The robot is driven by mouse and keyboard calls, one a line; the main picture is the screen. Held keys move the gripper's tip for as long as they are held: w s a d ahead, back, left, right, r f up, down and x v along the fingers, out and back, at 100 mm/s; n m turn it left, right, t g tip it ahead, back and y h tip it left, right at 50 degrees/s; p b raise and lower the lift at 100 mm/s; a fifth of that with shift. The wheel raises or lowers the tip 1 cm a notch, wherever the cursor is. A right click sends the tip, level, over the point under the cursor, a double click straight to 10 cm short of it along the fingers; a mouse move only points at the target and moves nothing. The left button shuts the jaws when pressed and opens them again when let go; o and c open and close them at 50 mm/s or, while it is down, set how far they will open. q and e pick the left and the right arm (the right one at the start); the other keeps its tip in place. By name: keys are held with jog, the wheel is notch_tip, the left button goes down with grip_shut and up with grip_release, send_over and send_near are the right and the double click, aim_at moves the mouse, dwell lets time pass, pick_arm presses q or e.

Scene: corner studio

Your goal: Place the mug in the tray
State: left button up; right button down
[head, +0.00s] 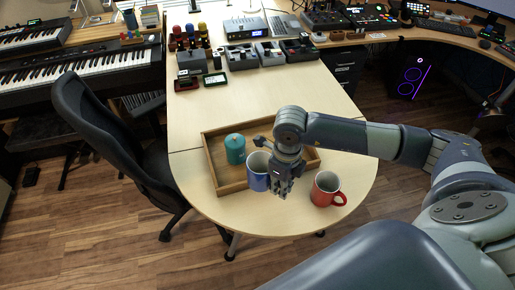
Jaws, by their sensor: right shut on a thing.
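My right gripper (281,188) is in the head view, pointing down at the near side of the wooden tray (227,189). It is shut on the blue mug (257,172), which is upright, open end up. The gripper hides the mug's right side. The mug overlaps the tray's near right part in the picture; I cannot tell whether it touches the tray floor. A teal lidded jar (235,149) stands inside the tray, to the left. A red mug (325,189) stands on the table to the right of the gripper, outside the tray. My left gripper is not in view.
The tray is on the rounded end of a light wood table (217,117). Gadget boxes (241,57) and small devices line its far part. A black office chair (108,128) stands close to the table's left edge. The table between the tray and the gadgets is clear.

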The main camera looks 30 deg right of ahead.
jog(key=d+m, duration=0.1)
jog(key=m, duration=0.1)
jog(key=d+f+m+p, duration=0.1)
jog(key=m, duration=0.1)
jog(key=s+d+f+m, duration=0.1)
jog(key=m, duration=0.2)
jog(key=shift+d, duration=0.3)
jog(key=shift+w+d+f+m, duration=0.15)
jog(key=shift+w+m, duration=0.05)
jog(key=shift+m, duration=0.2)
jog(key=w+d+b, duration=0.2)
jog(key=w, duration=0.2)
jog(key=w+d+f+b, duration=0.1)
jog(key=w+d+b, duration=0.1)
jog(key=w, duration=0.3)
jog(key=w+d+b, duration=0.2)
jog(key=w+b, duration=0.1)
jog(key=w, duration=0.2)
jog(key=shift+w+f, duration=0.25)
jog(key=shift+f, duration=0.1)
jog(key=shift+f+b, duration=1.35)
jog(key=shift+f, duration=0.3)
jog(key=shift+s+f, duration=0.1)
jog(key=c, duration=1.6)
grip_release()
jog(key=shift+f, duration=0.1)
